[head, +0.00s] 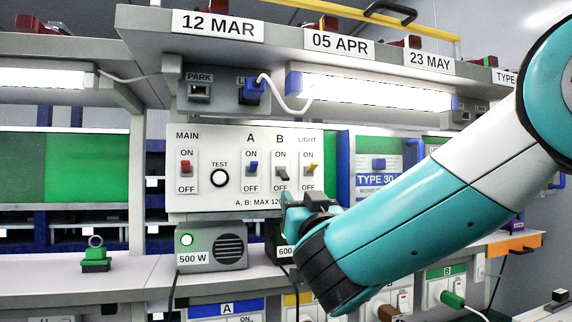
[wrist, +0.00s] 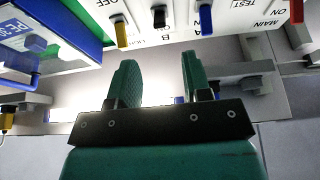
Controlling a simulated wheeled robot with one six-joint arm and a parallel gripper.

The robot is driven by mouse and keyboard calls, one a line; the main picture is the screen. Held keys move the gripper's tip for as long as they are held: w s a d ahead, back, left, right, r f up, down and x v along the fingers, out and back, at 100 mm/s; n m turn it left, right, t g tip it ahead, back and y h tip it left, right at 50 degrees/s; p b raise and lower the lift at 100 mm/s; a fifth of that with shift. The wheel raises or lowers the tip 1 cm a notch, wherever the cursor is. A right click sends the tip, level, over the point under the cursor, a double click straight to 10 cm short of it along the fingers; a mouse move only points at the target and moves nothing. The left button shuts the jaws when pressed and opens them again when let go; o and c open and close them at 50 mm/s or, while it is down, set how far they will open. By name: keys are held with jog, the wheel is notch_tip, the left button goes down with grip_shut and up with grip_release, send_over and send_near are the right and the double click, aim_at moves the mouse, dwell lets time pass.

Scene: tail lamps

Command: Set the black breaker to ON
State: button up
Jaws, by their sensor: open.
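The white breaker panel (head: 220,200) has a row of switches. The black breaker (head: 283,173) is under the letter B, between the blue breaker (head: 252,168) and the yellow LIGHT switch (head: 311,168). Its lever sits lower than its neighbours and seems tilted down toward OFF. In the wrist view the black breaker (wrist: 159,16) shows upside down at the top, beyond my fingertips. My gripper (head: 300,199) is just below and in front of the panel's right part, apart from the lever. In the wrist view its two green fingers (wrist: 160,65) are open with nothing between them.
The red MAIN switch (head: 185,168) and white TEST button (head: 219,178) are to the left. A grey 500 W box (head: 210,262) with a lit green lamp stands below. A box marked 600 is partly hidden behind my gripper. A lit lamp (head: 375,92) hangs above.

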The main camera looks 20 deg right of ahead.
aim_at(286, 180)
jog(key=p+x, duration=0.6)
jog(key=x, duration=0.3)
jog(key=shift+r, duration=0.15)
jog(key=shift+w+p, duration=0.4)
jog(key=shift+w, duration=0.05)
grip_shut()
